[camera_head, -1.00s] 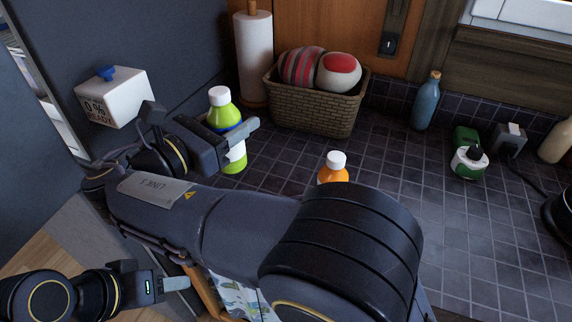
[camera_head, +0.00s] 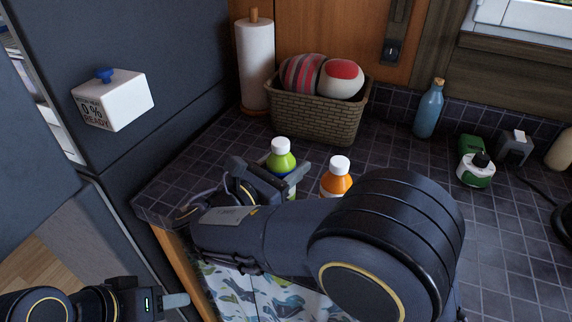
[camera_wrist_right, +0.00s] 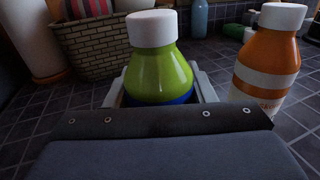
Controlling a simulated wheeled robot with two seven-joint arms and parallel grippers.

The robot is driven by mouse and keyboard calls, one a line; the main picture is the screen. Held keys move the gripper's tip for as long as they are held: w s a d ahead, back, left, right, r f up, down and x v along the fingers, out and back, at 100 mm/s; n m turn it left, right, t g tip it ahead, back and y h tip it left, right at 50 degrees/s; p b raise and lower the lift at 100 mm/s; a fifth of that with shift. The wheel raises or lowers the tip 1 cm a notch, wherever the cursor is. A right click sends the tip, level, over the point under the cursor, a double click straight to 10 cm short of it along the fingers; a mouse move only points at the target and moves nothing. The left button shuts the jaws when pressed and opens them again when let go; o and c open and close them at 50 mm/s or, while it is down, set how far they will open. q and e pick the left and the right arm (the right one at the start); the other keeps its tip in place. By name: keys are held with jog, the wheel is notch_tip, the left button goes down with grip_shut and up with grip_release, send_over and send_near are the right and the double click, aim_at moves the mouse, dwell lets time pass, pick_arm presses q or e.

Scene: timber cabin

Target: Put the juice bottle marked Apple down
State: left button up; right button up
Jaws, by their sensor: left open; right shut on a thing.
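A green juice bottle (camera_head: 281,158) with a white cap and a blue band is upright in my right gripper (camera_head: 279,180), over the left part of the counter. In the right wrist view the fingers close around the green bottle (camera_wrist_right: 160,73) below its shoulder. Its label is hidden, so I cannot read Apple on it. Its base is hidden, and I cannot tell whether it touches the counter. My left gripper (camera_head: 178,301) is at the bottom left, empty and open, away from the bottle.
An orange bottle (camera_head: 338,180) stands just right of the green one. A wicker basket (camera_head: 318,118) with two balls and a paper roll (camera_head: 256,64) stand behind. A blue bottle (camera_head: 428,110) is farther right. The tiled counter (camera_head: 190,165) is clear to the left.

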jog(key=shift+r, duration=0.1)
jog(key=o, duration=1.2)
jog(key=shift+f, duration=0.2)
jog(key=shift+c, duration=0.2)
pick_arm(q)
jog(key=shift+r, duration=0.1)
pick_arm(e)
jog(key=shift+r, duration=0.25)
